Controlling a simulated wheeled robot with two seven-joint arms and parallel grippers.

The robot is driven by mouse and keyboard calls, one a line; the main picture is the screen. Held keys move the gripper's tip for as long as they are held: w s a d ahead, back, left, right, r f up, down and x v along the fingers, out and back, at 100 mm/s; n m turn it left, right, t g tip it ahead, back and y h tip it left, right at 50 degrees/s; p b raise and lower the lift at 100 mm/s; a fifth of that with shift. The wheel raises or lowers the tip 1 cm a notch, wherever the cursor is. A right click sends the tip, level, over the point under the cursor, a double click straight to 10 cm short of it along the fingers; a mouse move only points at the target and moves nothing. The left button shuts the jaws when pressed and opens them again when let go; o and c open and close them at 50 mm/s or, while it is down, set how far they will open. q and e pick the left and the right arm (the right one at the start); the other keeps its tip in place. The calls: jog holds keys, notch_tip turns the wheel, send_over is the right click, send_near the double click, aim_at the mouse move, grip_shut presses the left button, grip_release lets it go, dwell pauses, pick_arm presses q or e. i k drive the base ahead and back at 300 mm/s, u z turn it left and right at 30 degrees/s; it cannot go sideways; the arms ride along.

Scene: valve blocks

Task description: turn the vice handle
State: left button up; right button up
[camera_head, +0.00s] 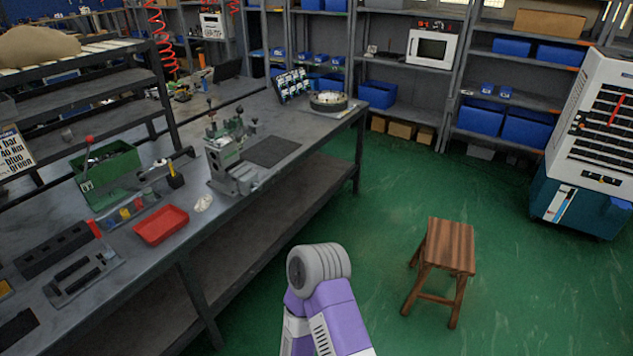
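A grey-green vice-like device (228,158) stands upright on the workbench, left of the picture's middle. Several thin levers with dark knobs stick up from its top. I cannot tell which of them is the vice handle, or its angle. A purple and grey link of one of my arms rises from the bottom middle, in front of the bench and apart from the device. Neither gripper is in view, and nothing is seen touching the device.
The workbench (300,125) also bears a red tray (161,225), a green box (108,175), a dark mat (271,151) and a round fixture (329,100). A wooden stool (443,250) stands on the green floor at right. Floor between bench and stool is clear.

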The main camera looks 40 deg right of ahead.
aim_at(255, 186)
jog(key=z, duration=1.55)
jog(key=i, duration=1.7)
jog(key=u, duration=0.8)
jog(key=i, duration=0.75)
jog(key=u, duration=0.7)
